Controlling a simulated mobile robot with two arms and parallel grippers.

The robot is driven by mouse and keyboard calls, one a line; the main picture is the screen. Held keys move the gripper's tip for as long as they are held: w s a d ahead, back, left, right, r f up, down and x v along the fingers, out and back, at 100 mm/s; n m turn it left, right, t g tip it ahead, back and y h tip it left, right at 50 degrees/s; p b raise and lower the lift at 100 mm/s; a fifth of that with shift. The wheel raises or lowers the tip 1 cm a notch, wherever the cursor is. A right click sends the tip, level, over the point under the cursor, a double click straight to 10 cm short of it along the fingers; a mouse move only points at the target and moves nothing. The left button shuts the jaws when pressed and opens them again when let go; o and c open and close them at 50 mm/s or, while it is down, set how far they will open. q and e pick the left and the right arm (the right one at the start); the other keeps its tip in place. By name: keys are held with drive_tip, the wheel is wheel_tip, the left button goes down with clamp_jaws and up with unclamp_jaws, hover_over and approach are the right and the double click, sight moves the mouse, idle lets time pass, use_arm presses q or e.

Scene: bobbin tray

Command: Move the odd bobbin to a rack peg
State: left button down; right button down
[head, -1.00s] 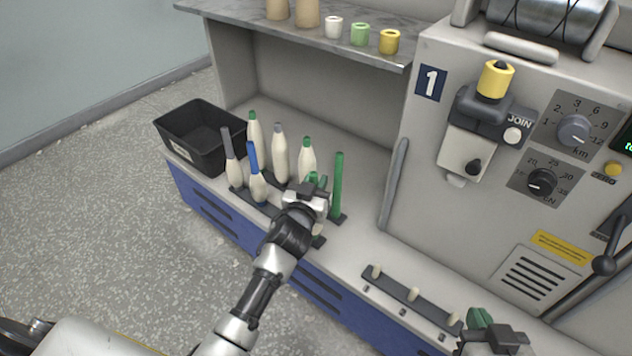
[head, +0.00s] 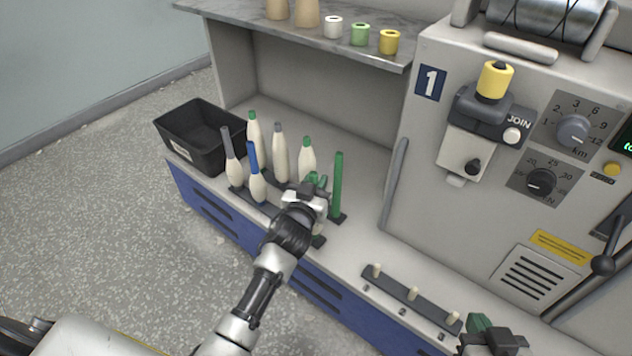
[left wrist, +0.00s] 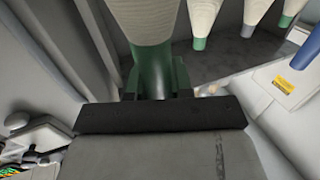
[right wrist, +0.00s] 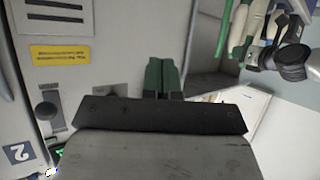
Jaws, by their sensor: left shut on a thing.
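My left gripper (head: 314,184) is shut on the green tube end of a cream-wound bobbin. This bobbin (left wrist: 145,20) fills the top of the left wrist view; in the head view the gripper and wrist mostly hide it. It is at the front right of a dark peg tray (head: 237,191). Other bobbins there have grey (head: 230,160), green (head: 253,135), blue (head: 257,185) and green (head: 307,152) tips. A bare green tube (head: 338,185) stands at the right. The rack (head: 395,284) has three empty pegs. My right gripper (head: 480,322) is shut and empty, right of the rack; its green fingers (right wrist: 161,75) touch.
A black bin (head: 185,140) stands left of the tray. A shelf (head: 300,37) with cones and small coloured spools overhangs the back. The machine front (head: 440,225) with knobs and a grey vertical bar (head: 394,185) rises at the right. The counter between tray and rack is clear.

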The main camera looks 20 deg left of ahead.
use_arm(q)
drive_tip(key=shift+f, duration=0.15)
use_arm(e)
drive_tip(key=shift+w+a+r+t, duration=0.1)
drive_tip(key=shift+w+r+t, duration=0.1)
drive_tip(key=shift+r+t, duration=0.1)
use_arm(q)
drive_tip(key=shift+f, duration=0.15)
use_arm(e)
drive_tip(key=shift+w+a+r+t+y, duration=0.2)
drive_tip(key=shift+w+r+t+y, duration=0.1)
drive_tip(key=shift+w+r+t, duration=0.15)
use_arm(q)
drive_tip(key=shift+f+b, duration=0.3)
drive_tip(key=shift+b, duration=0.15)
use_arm(e)
drive_tip(key=shift+w+a+r+t, duration=0.1)
drive_tip(key=shift+a+r+t, duration=0.05)
drive_tip(key=shift+r+t, duration=0.3)
use_arm(q)
drive_tip(key=c, duration=1.3)
unclamp_jaws()
use_arm(e)
drive_tip(key=shift+r, duration=0.1)
